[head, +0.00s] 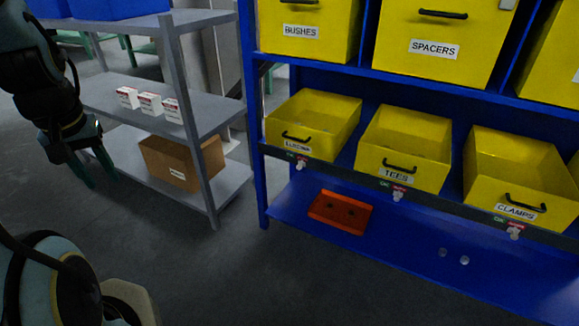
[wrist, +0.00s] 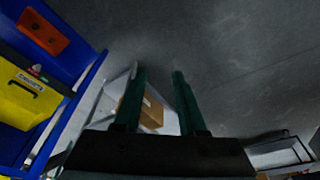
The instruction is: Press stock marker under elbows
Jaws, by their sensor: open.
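The elbows bin (head: 325,112) is a yellow open bin at the left of the blue rack's middle row. Its label is partly blurred. Under it, on the dark rail, is its stock marker (head: 301,163), a small pale knob with green and red tags. The wrist view shows the bin (wrist: 18,102) and marker (wrist: 36,71) at the left edge. I cannot tell the marker's setting. My gripper (head: 98,172) is open and empty, in front of the grey shelf, well left of the marker. Its two green fingers (wrist: 158,75) point away from the rack.
Tees (head: 405,130) and clamps (head: 510,165) bins have similar markers. An orange tray (head: 341,212) lies on the rack's lower shelf. The grey shelf (head: 205,105) holds small white boxes (head: 150,103) and a cardboard box (head: 185,165). Floor before the rack is clear.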

